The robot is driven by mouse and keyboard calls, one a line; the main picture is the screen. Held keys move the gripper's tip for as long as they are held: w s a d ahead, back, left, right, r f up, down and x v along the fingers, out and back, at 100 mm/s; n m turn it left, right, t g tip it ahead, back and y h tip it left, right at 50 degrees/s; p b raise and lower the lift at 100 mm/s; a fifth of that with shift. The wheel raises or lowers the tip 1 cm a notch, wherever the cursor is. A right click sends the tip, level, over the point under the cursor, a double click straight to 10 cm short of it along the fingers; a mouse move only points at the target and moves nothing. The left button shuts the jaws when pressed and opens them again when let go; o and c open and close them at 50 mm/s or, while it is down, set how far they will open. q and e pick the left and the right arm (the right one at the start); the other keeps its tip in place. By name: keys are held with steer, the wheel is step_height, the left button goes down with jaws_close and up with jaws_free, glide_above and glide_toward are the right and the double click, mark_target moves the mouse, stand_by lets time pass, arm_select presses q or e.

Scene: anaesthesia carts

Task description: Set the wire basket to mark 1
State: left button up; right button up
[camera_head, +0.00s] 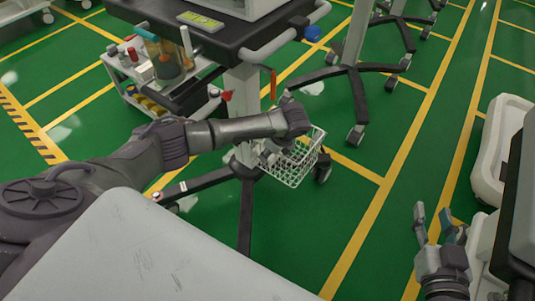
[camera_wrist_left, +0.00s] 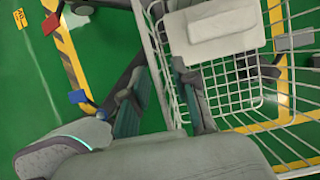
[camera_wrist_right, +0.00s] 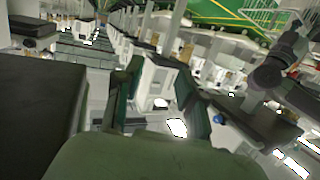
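The white wire basket (camera_head: 303,166) is low beside the pole of the central cart (camera_head: 245,85). My left gripper (camera_head: 276,155) reaches the basket's near left side and partly covers it. In the left wrist view, the fingers (camera_wrist_left: 160,105) stand apart, with the wire side of the basket (camera_wrist_left: 158,50) running between them; I cannot tell whether they touch it. A white block (camera_wrist_left: 215,30) shows over the basket's opening. My right gripper (camera_head: 434,220) is open and empty, far right of the basket. I cannot make out a mark numbered 1.
The cart's dark wheeled legs (camera_head: 205,182) spread under the basket. A side shelf (camera_head: 150,72) with bottles stands to the left. Another wheeled stand (camera_head: 355,85) is behind. Green floor with yellow lines is clear right of the basket. A white unit (camera_head: 497,150) stands far right.

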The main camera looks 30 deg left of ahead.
arm_select(q)
steer(key=shift+a+f, duration=0.15)
steer(key=shift+f, duration=0.15)
jaws_close()
stand_by(0.3)
